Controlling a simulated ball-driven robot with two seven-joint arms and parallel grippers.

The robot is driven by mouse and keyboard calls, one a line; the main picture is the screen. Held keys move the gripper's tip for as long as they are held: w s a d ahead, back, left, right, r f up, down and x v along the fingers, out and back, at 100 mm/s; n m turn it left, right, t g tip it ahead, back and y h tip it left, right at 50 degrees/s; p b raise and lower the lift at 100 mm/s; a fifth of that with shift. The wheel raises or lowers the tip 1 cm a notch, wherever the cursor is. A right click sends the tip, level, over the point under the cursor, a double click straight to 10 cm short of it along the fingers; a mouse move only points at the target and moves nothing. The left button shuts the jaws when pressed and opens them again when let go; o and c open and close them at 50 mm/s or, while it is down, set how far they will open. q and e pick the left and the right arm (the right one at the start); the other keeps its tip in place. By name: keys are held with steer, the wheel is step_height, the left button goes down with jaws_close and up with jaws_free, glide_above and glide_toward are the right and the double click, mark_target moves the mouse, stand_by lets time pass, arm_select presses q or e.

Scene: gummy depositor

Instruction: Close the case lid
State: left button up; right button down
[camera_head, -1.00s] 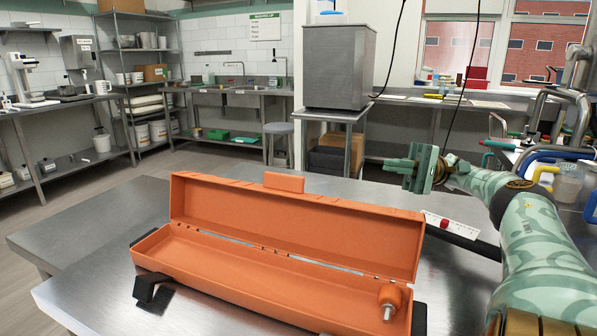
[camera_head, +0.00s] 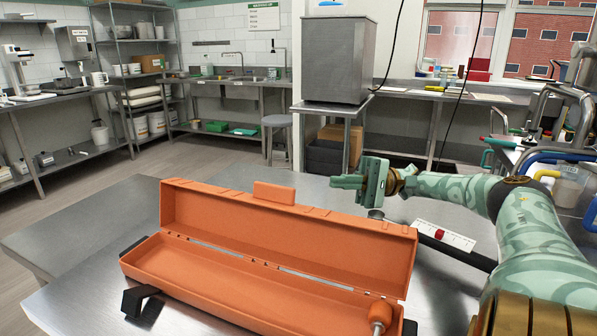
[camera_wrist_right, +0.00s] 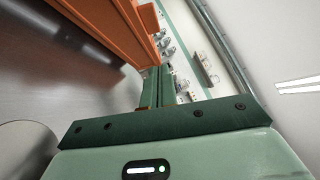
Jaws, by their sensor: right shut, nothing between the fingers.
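The orange case (camera_head: 230,282) stands on the metal table with its lid (camera_head: 290,227) raised upright along the back edge. A tab sticks up from the lid's top edge. An orange-handled tool with a metal tip (camera_head: 380,314) lies at the right end inside the case. My right gripper (camera_head: 340,182) is shut and empty, behind and above the right part of the lid, apart from it. In the right wrist view its fingers (camera_wrist_right: 158,88) are together, with the orange case (camera_wrist_right: 108,24) at upper left. My left gripper is not in view.
A white strip with a red mark (camera_head: 440,235) and a dark bar lie right of the lid. A steel box (camera_head: 335,62) on a stand is behind. The table left of the case is clear.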

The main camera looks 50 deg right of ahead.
glide_toward(269, 186)
steer(key=w+f, duration=0.1)
steer(key=w, duration=0.3)
steer(key=a+p, duration=0.1)
steer(key=a+r+p, duration=0.1)
steer(key=a+p, duration=0.1)
steer(key=a, duration=0.1)
steer(key=shift+s+r, duration=0.2)
steer(key=shift+r, duration=0.2)
steer(key=shift+w+f, duration=0.2)
steer(key=shift+s+r, duration=0.1)
